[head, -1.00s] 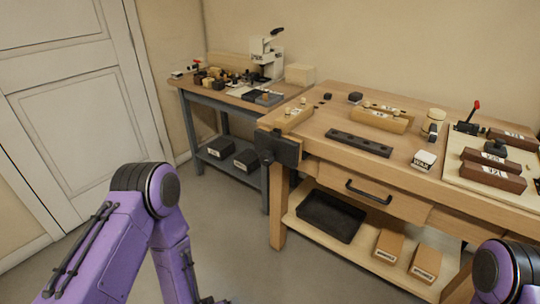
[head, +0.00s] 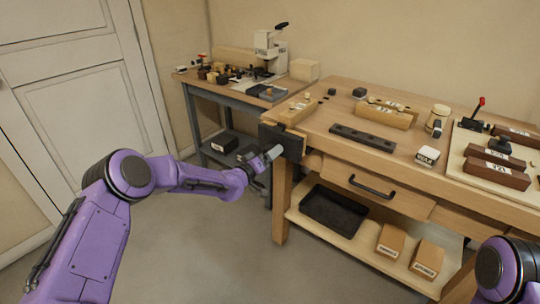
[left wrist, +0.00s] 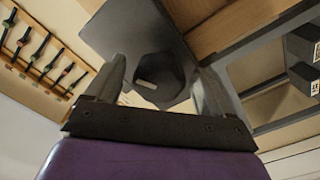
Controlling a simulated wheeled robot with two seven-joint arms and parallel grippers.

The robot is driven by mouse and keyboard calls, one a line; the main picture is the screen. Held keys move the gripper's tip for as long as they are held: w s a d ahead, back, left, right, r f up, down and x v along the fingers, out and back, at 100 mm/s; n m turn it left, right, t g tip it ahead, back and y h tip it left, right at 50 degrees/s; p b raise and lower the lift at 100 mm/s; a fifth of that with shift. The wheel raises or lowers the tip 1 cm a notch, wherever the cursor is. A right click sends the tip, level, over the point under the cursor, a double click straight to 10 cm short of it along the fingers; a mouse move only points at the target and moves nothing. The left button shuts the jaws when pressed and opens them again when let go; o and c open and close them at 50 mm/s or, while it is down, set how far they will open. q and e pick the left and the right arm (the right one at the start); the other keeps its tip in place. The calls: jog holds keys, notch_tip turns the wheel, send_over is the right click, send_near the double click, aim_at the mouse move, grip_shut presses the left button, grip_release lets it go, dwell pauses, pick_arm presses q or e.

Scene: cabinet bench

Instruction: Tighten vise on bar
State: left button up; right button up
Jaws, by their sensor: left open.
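The dark vise (head: 283,141) is mounted at the left front corner of the wooden bench, with a light wooden block (head: 294,110) above it. My left gripper (head: 270,154) is at the vise's front face. In the left wrist view my left gripper (left wrist: 163,92) is open, its fingers on either side of a dark, faceted vise hub (left wrist: 152,78) with a pale end. I cannot tell whether the fingers touch it. A dark bar with holes (head: 363,137) lies on the bench top; whether another bar sits in the vise is unclear. My right gripper is out of view.
A drawer with a black handle (head: 371,187) is under the bench top. A black tray (head: 333,210) and small boxes (head: 394,241) stand on the lower shelf. A grey side table (head: 228,92) with tools stands behind the vise. The floor in front is clear.

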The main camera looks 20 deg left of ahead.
pick_arm(q)
jog(key=shift+w+d, duration=0.15)
jog(key=shift+w, duration=0.2)
jog(key=c, duration=1)
jog(key=shift+o, duration=0.2)
jog(key=shift+f+m+b, duration=0.1)
jog(key=shift+m+b, duration=0.2)
jog(key=shift+m, duration=0.1)
